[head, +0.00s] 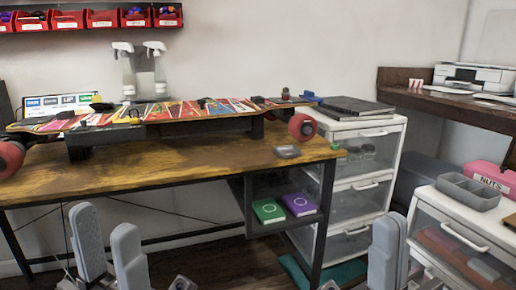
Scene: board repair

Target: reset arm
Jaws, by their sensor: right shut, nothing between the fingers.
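My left gripper (104,222) is at the bottom left of the head view, in front of the workbench. Its two grey fingers point up and stand apart, with nothing between them. My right gripper (389,224) is at the bottom right, in front of the white drawer unit. Its grey fingers point up and are shut with nothing held. Both grippers are clear of the furniture in the picture, and the lower parts of both are cut off by the frame edge.
A grey tray (468,191) and a pink nuts box (492,176) sit on another drawer unit at the right.

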